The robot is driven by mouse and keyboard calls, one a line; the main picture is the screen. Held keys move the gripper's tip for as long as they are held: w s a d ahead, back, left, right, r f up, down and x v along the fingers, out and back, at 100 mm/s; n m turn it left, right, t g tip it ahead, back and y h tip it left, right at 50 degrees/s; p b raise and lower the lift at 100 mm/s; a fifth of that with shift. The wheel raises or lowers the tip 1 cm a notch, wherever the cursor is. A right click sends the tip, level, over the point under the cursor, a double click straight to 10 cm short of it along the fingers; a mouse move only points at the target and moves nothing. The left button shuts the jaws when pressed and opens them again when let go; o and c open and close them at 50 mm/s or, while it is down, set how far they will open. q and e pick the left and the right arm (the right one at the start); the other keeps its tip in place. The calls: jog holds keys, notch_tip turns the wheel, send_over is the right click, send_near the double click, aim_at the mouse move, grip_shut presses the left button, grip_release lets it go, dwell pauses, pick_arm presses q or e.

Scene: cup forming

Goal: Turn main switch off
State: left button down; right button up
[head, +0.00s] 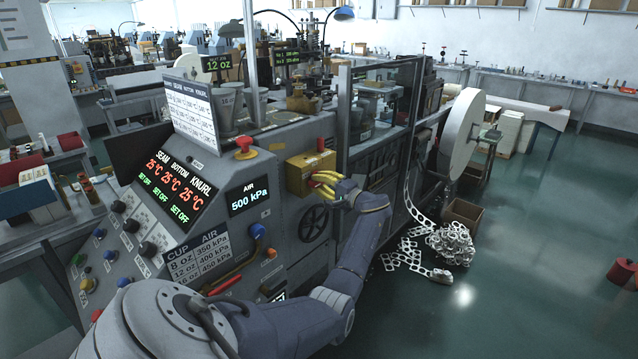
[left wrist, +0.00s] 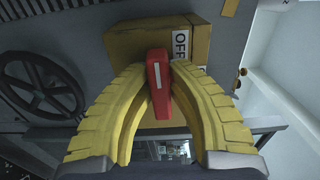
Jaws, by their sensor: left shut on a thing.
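The main switch is a yellow box (head: 306,172) on the side of the grey machine. It also shows in the left wrist view (left wrist: 145,42), with a white OFF label (left wrist: 181,46) at its right edge. A red handle (left wrist: 158,84) with a white stripe stands out from the box, roughly upright in the wrist picture and tilted slightly. My left gripper (head: 322,184) has yellow ribbed fingers in front of the box. In the left wrist view its fingertips (left wrist: 160,75) are closed on the red handle, one on each side. The handle's pose is hard to make out in the head view.
A black handwheel (head: 313,222) is on the machine just below the box. A red emergency button (head: 245,147) sits on top. The lit control panel (head: 180,185) is to the left. A pile of white punched scrap (head: 450,243) lies on the floor at right.

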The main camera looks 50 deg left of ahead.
pick_arm(q)
jog(key=c, duration=1.3)
grip_release()
jog(key=shift+w+d, duration=0.25)
jog(key=shift+d, duration=1.75)
jog(key=shift+w+d, duration=0.25)
jog(key=shift+d, duration=1.7)
jog(key=shift+w+d, duration=0.25)
jog(key=shift+d, duration=1.75)
